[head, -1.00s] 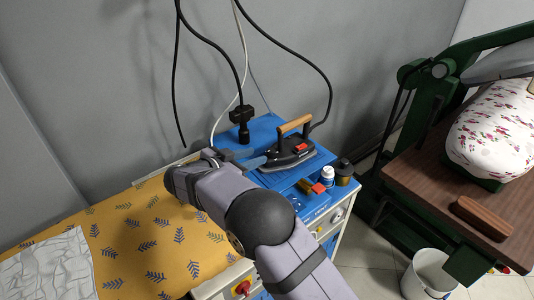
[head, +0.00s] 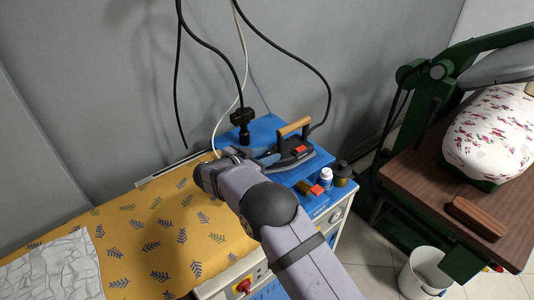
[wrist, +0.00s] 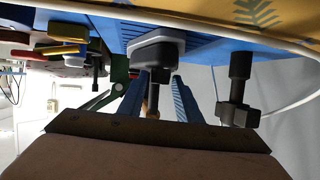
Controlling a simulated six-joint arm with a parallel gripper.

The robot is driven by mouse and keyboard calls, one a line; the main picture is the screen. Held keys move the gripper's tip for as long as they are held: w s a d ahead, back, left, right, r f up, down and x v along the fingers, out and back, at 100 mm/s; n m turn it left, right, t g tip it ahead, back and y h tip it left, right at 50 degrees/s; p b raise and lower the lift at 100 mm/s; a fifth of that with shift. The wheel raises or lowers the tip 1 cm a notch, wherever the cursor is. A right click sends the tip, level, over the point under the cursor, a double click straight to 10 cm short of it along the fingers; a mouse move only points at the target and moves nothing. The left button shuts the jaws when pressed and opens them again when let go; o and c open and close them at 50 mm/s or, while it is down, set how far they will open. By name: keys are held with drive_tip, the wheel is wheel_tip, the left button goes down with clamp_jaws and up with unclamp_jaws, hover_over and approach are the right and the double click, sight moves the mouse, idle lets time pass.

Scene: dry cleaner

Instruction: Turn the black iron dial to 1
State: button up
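The iron (head: 288,154), with a dark body, wooden handle and red part on top, sits on the blue top of the cabinet. The wrist view shows the iron (wrist: 157,55) end-on and upside down. I cannot clearly make out its black dial or any numbers. My gripper (head: 268,159) reaches the iron's left end in the head view. In the wrist view my gripper (wrist: 157,92) has its two blue fingers apart, with the iron seen between them and nothing clearly held. Whether a finger touches the iron cannot be told.
A black fitting on a cable (head: 242,118) stands behind my gripper. Yellow patterned cloth (head: 150,240) covers the left surface. A green press with a brown board (head: 425,181) stands at right.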

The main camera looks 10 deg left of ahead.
drive_tip(key=shift+c, duration=0.7)
drive_tip(key=c, duration=0.6)
drive_tip(key=shift+c, duration=0.2)
drive_tip(key=n+y+b, duration=0.1)
drive_tip(key=b, duration=0.4)
drive_tip(key=shift+d+f+t, duration=0.1)
drive_tip(key=shift+f+t, duration=0.2)
drive_tip(key=shift+f, duration=0.1)
drive_tip(key=n+y+b, duration=0.1)
drive_tip(key=b, duration=0.4)
drive_tip(key=shift+s+d+t, duration=0.1)
drive_tip(key=shift+t, duration=0.2)
drive_tip(key=n+y+b, duration=0.1)
drive_tip(key=b, duration=0.3)
drive_tip(key=n+y+b, duration=0.1)
drive_tip(key=y+b, duration=0.1)
drive_tip(key=b, duration=0.2)
drive_tip(key=shift+d+n+t+b, duration=0.2)
drive_tip(key=shift+n+t+b, duration=0.1)
drive_tip(key=shift+t+b, duration=0.1)
drive_tip(key=shift+d+r+n+y+b, duration=0.15)
drive_tip(key=shift+n+y+b, duration=0.35)
drive_tip(key=shift+b, duration=0.7)
drive_tip(key=shift+r+y+b, duration=0.2)
drive_tip(key=shift+y+b, duration=0.1)
drive_tip(key=shift+b, duration=0.3)
drive_tip(key=shift+n, duration=0.3)
